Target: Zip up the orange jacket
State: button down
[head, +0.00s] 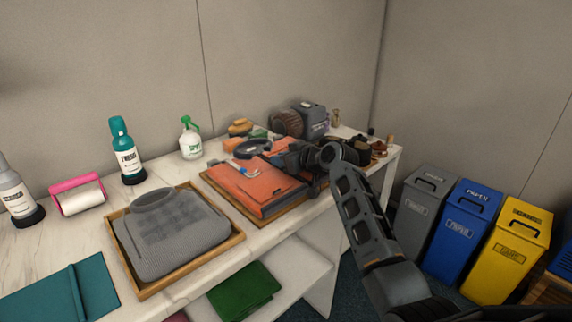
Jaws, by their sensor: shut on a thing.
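The orange jacket (262,190) lies folded flat on a wooden tray (214,181) on the white counter. A dark ring-shaped part and a small blue and white item (243,168) lie on its upper left. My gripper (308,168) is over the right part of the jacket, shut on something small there. The gripper and wrist hide the held thing, so I cannot tell whether it is the zip pull.
A grey folded garment (172,229) lies in a second wooden tray (240,236) to the left. A teal bottle (126,152), a white spray bottle (190,139) and a pink lint roller (78,195) stand behind. Grey, blue (464,222) and yellow bins (512,251) stand right of the counter.

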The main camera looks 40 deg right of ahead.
jog(key=c, duration=1.1)
grip_release()
jog(key=shift+c, duration=0.2)
jog(key=shift+v, duration=3.95)
